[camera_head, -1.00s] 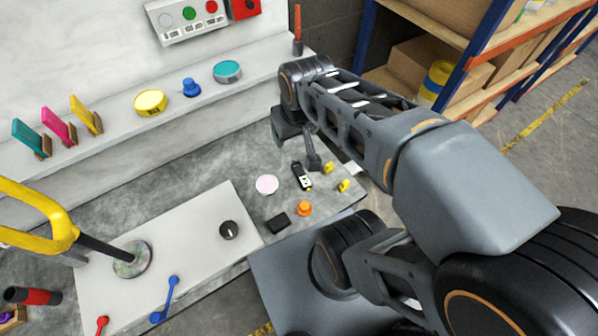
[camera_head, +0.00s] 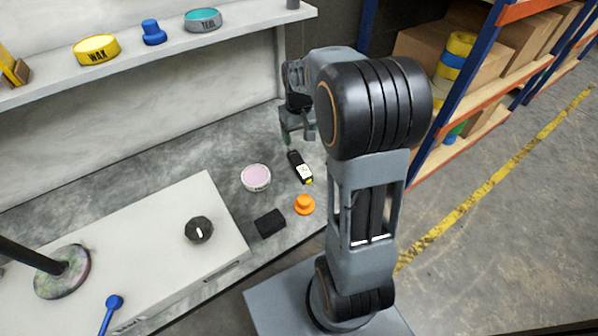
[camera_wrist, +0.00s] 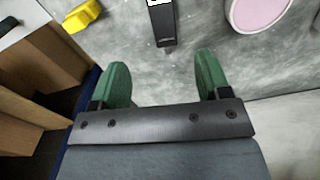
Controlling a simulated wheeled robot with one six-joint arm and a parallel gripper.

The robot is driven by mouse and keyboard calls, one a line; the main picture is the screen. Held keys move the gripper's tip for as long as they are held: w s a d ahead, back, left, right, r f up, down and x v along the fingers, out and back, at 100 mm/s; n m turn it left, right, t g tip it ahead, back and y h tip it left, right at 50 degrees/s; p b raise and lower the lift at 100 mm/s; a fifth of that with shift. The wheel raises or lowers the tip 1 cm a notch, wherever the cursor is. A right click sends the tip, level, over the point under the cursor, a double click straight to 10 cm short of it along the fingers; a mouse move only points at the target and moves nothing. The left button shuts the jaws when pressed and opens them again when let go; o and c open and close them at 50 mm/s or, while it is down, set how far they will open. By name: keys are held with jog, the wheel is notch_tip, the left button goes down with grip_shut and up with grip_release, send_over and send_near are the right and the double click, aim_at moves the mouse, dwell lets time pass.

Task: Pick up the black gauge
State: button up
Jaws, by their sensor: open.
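The black gauge (camera_head: 300,167) lies on the grey speckled bench; it is a slim black body with a white display and a yellow end. In the wrist view the gauge (camera_wrist: 163,28) is cut off by the top edge, its dark end pointing between my fingers. My gripper (camera_wrist: 162,68) is open and empty, with green fingertips spread apart and short of the gauge in that picture. In the head view my gripper (camera_head: 297,136) is above the bench, beyond the gauge and partly hidden by my arm.
A pink-topped disc (camera_head: 256,177), an orange knob (camera_head: 304,204) and a black block (camera_head: 270,222) lie near the gauge. A yellow piece (camera_wrist: 80,16) is left of it in the wrist view. A wooden shelf rack (camera_head: 480,100) stands at the right.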

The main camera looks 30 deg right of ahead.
jog(key=b, duration=0.2)
send_over(298, 161)
notch_tip(298, 161, down, 7)
jog(key=shift+s+d+r, duration=0.1)
jog(key=shift+d, duration=0.05)
jog(key=shift+w+f+b, duration=0.2)
jog(key=shift+f+b, duration=1.05)
jog(key=shift+f, duration=1.4)
jog(key=shift+c, duration=0.3)
jog(key=c, duration=1.1)
jog(key=shift+r, duration=0.1)
